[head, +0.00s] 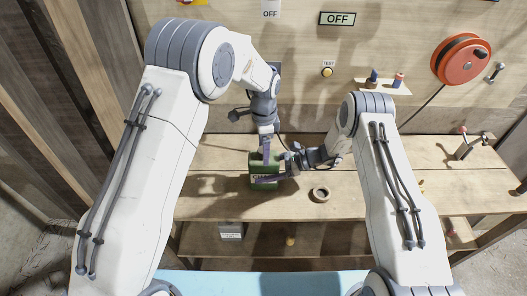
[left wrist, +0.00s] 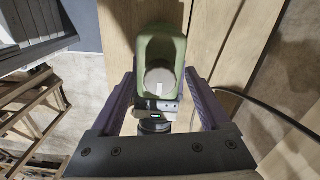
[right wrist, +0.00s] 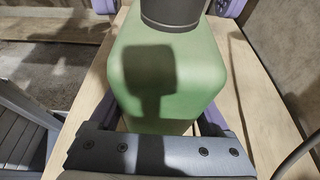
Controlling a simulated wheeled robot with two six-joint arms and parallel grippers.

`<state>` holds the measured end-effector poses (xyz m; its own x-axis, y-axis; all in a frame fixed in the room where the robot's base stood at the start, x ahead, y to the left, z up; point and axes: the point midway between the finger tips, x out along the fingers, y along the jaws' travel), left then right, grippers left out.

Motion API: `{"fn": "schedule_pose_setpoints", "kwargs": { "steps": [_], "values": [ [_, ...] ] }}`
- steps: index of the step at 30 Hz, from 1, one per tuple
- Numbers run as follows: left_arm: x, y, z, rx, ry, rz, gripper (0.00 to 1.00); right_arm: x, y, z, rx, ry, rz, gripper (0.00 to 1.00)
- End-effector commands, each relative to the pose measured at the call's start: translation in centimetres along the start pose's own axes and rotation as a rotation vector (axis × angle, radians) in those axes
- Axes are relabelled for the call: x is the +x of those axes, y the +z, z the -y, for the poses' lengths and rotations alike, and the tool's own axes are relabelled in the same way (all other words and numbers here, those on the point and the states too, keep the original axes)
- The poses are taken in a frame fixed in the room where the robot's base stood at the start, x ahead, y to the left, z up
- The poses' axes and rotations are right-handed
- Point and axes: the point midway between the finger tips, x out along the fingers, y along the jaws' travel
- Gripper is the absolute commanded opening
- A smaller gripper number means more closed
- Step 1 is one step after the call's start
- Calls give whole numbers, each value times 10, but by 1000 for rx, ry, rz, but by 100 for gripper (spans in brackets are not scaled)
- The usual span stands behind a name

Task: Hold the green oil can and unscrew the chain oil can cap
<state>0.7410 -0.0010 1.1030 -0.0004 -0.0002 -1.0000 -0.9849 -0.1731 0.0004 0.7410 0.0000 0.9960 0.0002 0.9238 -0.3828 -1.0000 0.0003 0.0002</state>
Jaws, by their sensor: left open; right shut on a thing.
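The green oil can (head: 257,161) stands upright on the workbench; it fills the middle of the right wrist view (right wrist: 170,85). Its cap is a dark grey cylinder on top in the right wrist view (right wrist: 172,10) and a grey disc with a white mark in the left wrist view (left wrist: 160,78). My right gripper (head: 263,181) is shut on the can's body from the right, one finger on each side. My left gripper (head: 266,152) points down over the can. It is open, its fingers on either side of the cap with gaps. In the head view it hides the cap.
A brown tape roll (head: 320,194) lies right of the can on the workbench (head: 375,190). A red reel (head: 461,60) hangs on the back wall. A small shelf (head: 382,86) holds small items. The bench to the right is mostly clear.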

Motion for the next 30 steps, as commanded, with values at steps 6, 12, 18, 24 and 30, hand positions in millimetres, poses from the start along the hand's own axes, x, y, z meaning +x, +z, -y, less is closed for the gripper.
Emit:
{"fn": "schedule_pose_setpoints", "kwargs": {
  "steps": [6,12,18,24,30],
  "values": [
    [0,0,0,331,0,0,80,0,1,0,-1,0,2,0],
    [0,0,0,514,0,0,80,0,1,0,-1,-1,2,0],
    [0,0,0,526,0,0,80,0,1,0,-1,-1,2,0],
    [0,0,0,524,0,0,22,0,1,0,-1,0,2,0],
    [0,0,0,524,0,0,0,0,1,0,-1,-1,2,0]
  ]
}}
